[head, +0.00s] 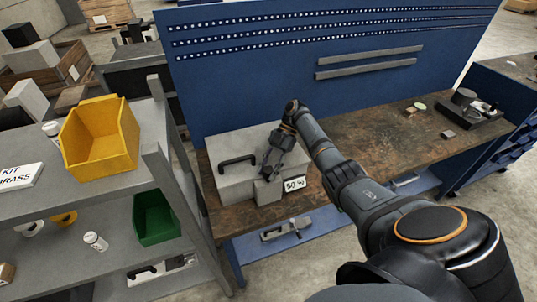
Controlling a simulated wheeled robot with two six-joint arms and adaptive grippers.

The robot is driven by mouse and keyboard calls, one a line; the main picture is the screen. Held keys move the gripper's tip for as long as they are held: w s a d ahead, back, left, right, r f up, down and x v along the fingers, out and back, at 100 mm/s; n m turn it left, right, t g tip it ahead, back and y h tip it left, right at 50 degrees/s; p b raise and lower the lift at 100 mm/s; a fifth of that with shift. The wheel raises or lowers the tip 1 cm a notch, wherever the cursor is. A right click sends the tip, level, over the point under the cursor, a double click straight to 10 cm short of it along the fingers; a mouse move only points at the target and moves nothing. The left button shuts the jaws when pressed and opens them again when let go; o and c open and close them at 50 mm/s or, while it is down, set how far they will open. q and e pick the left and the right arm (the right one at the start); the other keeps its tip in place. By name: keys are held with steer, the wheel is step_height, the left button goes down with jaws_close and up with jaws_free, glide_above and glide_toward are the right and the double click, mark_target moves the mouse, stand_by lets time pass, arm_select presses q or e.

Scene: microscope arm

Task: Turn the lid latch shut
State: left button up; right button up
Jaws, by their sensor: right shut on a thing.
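A grey box with a lid (235,183) and a dark handle (238,162) on top stands on the brown workbench. My right gripper (268,173) reaches down over the right part of the box's lid, near its front edge. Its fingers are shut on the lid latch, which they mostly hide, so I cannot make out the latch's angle. A small grey block (268,191) shows at the box front just below the fingers. My left gripper is not in view.
A white label reading about "50 %" (295,184) is right of the block. The bench top (370,150) is mostly clear to the right. A grey shelf with a yellow bin (100,140) and a green bin (155,218) stands left. A blue pegboard rises behind.

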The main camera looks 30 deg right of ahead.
steer(key=shift+w+r+n+g+p, duration=0.1)
steer(key=shift+r+n+g+p, duration=0.15)
steer(key=shift+n+g+p, duration=0.3)
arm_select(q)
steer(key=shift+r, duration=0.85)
arm_select(e)
steer(key=shift+f+n+g+h, duration=0.25)
steer(key=shift+n+g+h, duration=0.15)
steer(key=shift+n, duration=0.45)
steer(key=o, duration=1.2)
